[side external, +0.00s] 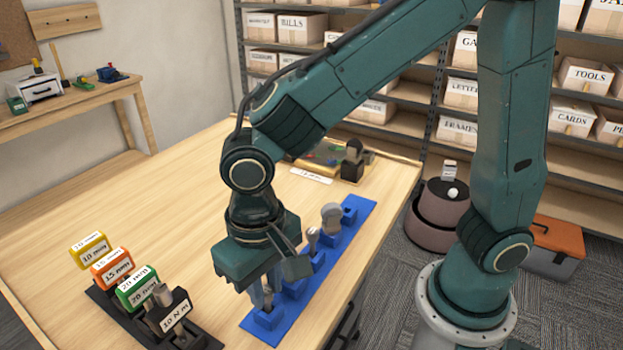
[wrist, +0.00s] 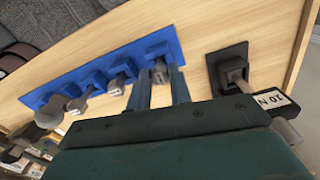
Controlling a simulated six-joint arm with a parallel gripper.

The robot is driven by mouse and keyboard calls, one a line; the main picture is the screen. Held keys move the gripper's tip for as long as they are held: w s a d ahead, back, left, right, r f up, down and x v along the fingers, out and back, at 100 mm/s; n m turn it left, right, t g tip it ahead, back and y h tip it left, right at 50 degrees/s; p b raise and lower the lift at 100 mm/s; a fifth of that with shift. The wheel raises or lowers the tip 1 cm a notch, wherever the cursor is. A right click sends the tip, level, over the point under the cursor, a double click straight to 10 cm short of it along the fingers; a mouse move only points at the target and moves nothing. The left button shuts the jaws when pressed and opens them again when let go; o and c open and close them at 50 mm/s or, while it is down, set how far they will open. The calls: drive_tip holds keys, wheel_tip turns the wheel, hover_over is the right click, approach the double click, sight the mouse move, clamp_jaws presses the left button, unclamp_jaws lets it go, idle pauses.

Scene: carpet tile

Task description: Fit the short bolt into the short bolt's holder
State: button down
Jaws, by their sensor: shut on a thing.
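My gripper (side external: 263,292) points down over the near end of the blue rack (side external: 318,270). In the wrist view its two fingers (wrist: 159,80) are shut on a small grey piece, which I take to be the short bolt (wrist: 159,72). The bolt is between the fingers, right at the end blue holder (wrist: 157,46); that holder also shows in the side view (side external: 268,319). I cannot tell how deep the bolt sits in it. The fingers and gripper body hide much of the bolt in the side view.
Other grey pieces stand in the rack, including a large round-headed one (side external: 331,214) and a smaller one (side external: 313,237). A black holder with a "10 N" block (side external: 176,313) and several coloured labelled blocks (side external: 137,288) stand to the left. The table middle is clear.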

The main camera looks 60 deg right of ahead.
sight(266, 290)
drive_tip(key=shift+f, duration=1)
drive_tip(key=c, duration=1.2)
unclamp_jaws()
wheel_tip(266, 290, up, 14)
drive_tip(key=shift+f, duration=0.1)
